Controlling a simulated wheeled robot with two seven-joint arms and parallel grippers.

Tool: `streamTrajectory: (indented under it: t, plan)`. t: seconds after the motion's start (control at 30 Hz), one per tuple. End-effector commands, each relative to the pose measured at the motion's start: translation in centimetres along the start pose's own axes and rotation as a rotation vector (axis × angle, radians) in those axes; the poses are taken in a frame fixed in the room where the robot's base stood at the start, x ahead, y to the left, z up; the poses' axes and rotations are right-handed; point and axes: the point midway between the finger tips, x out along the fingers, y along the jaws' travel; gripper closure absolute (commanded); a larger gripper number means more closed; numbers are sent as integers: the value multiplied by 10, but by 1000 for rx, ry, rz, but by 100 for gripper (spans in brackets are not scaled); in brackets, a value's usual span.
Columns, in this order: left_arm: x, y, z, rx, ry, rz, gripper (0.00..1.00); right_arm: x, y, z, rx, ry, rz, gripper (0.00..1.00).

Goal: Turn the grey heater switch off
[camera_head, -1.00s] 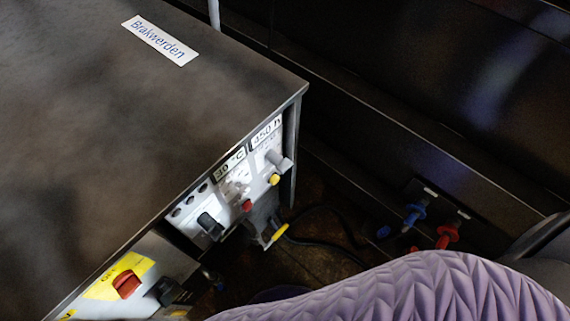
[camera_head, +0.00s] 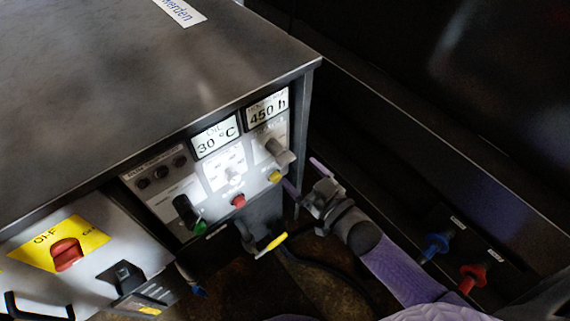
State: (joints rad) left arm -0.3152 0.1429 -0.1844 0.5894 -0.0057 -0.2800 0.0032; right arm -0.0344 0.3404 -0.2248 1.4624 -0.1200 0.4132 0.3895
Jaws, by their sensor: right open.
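A grey rotary switch (camera_head: 279,151) sticks out of the light control panel, at its right end below the "450 h" display. I take it for the heater switch, but its label is too small to read. My left gripper is out of view.
A red button (camera_head: 238,201) and a black switch (camera_head: 184,209) are on the same panel. A red main switch (camera_head: 67,254) on a yellow plate is at lower left. The metal cabinet top (camera_head: 150,90) overhangs the panel. Blue (camera_head: 437,245) and red (camera_head: 473,277) valves stand at right.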

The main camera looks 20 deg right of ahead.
Motion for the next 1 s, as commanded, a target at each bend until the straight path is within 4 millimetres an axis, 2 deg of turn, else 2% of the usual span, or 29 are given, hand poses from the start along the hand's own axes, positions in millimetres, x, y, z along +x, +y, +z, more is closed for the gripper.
streamTrajectory:
  t: [0.1, 0.23, 0.4, 0.6, 0.67, 1.0]
  plan:
    - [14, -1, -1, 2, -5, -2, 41, 28, 0, 5, 0, -1, 1, 6]
    - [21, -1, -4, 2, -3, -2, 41, 47, 0, 5, 0, -5, 1, 6]
    - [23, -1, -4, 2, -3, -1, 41, 57, 0, 2, -1, -6, 3, 6]
    - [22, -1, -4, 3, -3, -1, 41, 57, 0, 2, -1, -6, 3, 6]
    - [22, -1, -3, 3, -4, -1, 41, 57, 0, 2, -1, -6, 3, 16]
    - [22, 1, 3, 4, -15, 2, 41, 57, 0, 2, -1, -7, 3, 88]
